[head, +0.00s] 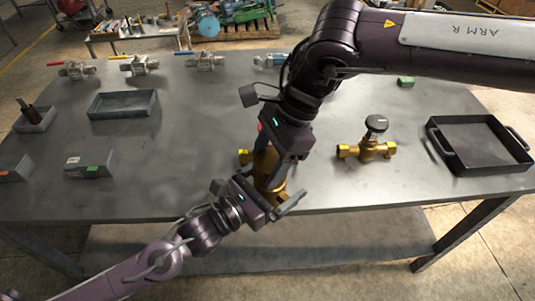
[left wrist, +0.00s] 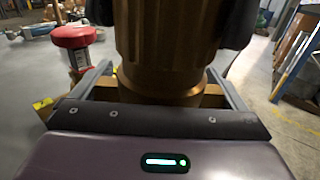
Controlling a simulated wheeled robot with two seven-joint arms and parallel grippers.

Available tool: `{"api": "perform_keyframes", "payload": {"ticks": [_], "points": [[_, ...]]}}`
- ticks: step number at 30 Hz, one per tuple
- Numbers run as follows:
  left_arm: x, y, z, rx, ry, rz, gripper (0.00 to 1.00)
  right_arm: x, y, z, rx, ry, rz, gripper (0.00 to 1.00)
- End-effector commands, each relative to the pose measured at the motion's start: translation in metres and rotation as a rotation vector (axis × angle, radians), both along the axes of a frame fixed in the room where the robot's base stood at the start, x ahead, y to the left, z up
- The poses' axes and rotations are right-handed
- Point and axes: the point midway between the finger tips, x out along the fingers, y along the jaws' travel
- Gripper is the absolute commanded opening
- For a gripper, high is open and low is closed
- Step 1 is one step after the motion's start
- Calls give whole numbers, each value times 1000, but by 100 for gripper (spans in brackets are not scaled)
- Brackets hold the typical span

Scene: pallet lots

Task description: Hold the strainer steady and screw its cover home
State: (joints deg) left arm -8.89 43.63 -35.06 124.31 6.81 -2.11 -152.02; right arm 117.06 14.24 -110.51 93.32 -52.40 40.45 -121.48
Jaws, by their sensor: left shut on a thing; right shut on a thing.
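The brass strainer (head: 276,185) stands upright near the table's front edge, partly hidden by both grippers. My left gripper (head: 272,194) is shut on its lower body; in the left wrist view my grey fingers lie on either side of the strainer body (left wrist: 160,97). A ribbed bronze cylinder, apparently the cover (left wrist: 165,35), rises directly above it. My right gripper (head: 280,157) comes down from above and is shut on this upper part. Its dark fingers flank the cover in the left wrist view. I cannot tell how far the thread is engaged.
A brass valve with a black handwheel (head: 372,142) stands to the right, beside a black tray (head: 478,146). A red-capped fitting (left wrist: 75,45) is close behind the strainer. Grey bins (head: 123,104) and several valves (head: 140,65) occupy the left and back.

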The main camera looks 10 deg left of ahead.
Motion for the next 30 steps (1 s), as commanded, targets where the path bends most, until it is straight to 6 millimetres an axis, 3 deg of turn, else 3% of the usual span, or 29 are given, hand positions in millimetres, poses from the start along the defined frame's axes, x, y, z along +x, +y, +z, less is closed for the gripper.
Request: {"api": "perform_keyframes", "payload": {"ticks": [30], "points": [[0,0,3,-3,-5,0,51,0,0,-10,2,-1,0,35]]}}
